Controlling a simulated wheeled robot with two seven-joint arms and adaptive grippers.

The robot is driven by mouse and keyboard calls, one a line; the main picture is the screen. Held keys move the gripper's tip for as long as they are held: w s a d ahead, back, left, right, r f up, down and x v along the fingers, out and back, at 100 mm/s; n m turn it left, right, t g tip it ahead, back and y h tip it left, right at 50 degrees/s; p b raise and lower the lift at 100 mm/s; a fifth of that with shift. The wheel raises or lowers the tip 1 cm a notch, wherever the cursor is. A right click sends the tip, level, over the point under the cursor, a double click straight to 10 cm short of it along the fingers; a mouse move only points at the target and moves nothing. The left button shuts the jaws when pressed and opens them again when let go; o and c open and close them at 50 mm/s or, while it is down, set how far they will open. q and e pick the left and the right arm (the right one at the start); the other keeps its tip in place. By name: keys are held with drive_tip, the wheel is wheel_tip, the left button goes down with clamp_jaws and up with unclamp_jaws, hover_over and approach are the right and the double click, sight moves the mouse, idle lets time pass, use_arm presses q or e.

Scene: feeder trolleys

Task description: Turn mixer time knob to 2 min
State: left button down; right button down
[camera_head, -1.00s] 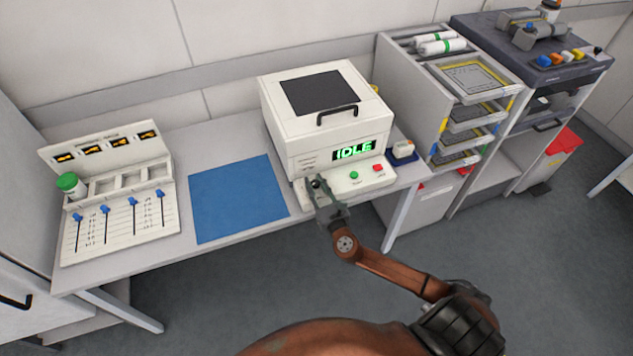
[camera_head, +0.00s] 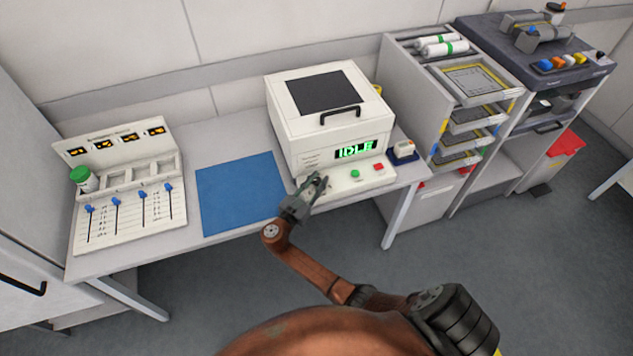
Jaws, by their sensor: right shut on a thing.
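The mixer (camera_head: 322,110) is a white box with a dark window in its lid, a black handle and a green display (camera_head: 356,150) reading IDLE. A green button (camera_head: 355,173) and a red button (camera_head: 378,167) sit on its front panel. My right gripper (camera_head: 316,183) is at the left end of that panel, where it is shut on the time knob. The knob and its scale are mostly hidden by the fingers, so its setting cannot be read. My left gripper is not in view.
A blue mat (camera_head: 240,194) lies on the table left of the mixer. A white slider panel (camera_head: 122,205) with a green-capped jar (camera_head: 84,179) stands further left. A small white-topped item on a blue base (camera_head: 405,150) is right of the mixer. A tray rack (camera_head: 415,95) stands beyond.

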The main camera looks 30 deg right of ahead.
drive_tip(key=shift+w+a+m+g+h+b, duration=0.1)
drive_tip(key=shift+m+g+h+b, duration=0.6)
drive_tip(key=shift+m+g, duration=0.9)
drive_tip(key=shift+r+g, duration=0.1)
drive_tip(key=shift+g, duration=0.5)
drive_tip(key=c, duration=1.6)
unclamp_jaws()
drive_tip(key=a, duration=0.4)
drive_tip(key=s+a, duration=0.1)
drive_tip(key=a, duration=0.2)
drive_tip(key=s+a, duration=0.1)
drive_tip(key=a, duration=0.3)
drive_tip(key=shift+s+a, duration=0.2)
drive_tip(key=shift+a, duration=0.15)
